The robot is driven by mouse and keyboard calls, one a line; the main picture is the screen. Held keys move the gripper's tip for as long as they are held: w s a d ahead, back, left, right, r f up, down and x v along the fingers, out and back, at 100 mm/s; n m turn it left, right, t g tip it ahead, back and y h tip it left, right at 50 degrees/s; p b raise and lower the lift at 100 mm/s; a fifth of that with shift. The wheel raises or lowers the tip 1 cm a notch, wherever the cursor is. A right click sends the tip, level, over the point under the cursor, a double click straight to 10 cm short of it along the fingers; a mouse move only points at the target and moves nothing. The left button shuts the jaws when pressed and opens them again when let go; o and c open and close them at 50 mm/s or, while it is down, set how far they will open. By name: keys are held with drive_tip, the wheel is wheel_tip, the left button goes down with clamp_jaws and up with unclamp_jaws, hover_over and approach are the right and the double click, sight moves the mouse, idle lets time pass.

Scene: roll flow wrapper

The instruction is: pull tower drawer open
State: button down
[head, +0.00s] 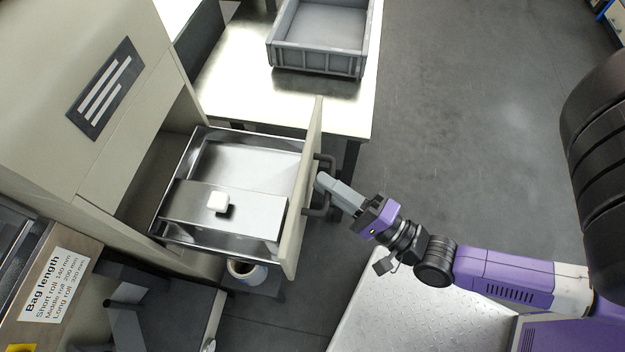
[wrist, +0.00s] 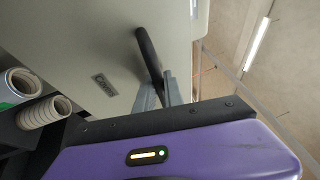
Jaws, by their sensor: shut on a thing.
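The tower drawer (head: 250,160) is pulled well out of the beige tower (head: 125,110) in the head view. A dark bar handle (head: 326,180) is on the drawer's front panel (head: 303,190). My gripper (head: 325,184) is at the handle and shut on it. In the wrist view the handle (wrist: 148,55) runs between the fingers (wrist: 160,92), in front of the pale drawer front (wrist: 90,50).
A grey crate (head: 320,40) stands on a metal table (head: 240,85) behind the drawer. A round container (head: 245,272) is below the drawer. Paper rolls (wrist: 42,112) show at the left in the wrist view. Open floor (head: 470,120) lies to the right.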

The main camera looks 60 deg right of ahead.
drive_tip(key=shift+s, duration=0.15)
drive_tip(key=c, duration=1.5)
unclamp_jaws()
drive_tip(key=shift+o, duration=0.2)
drive_tip(key=b+v, duration=0.1)
drive_tip(key=v, duration=0.6)
drive_tip(key=shift+s, duration=0.4)
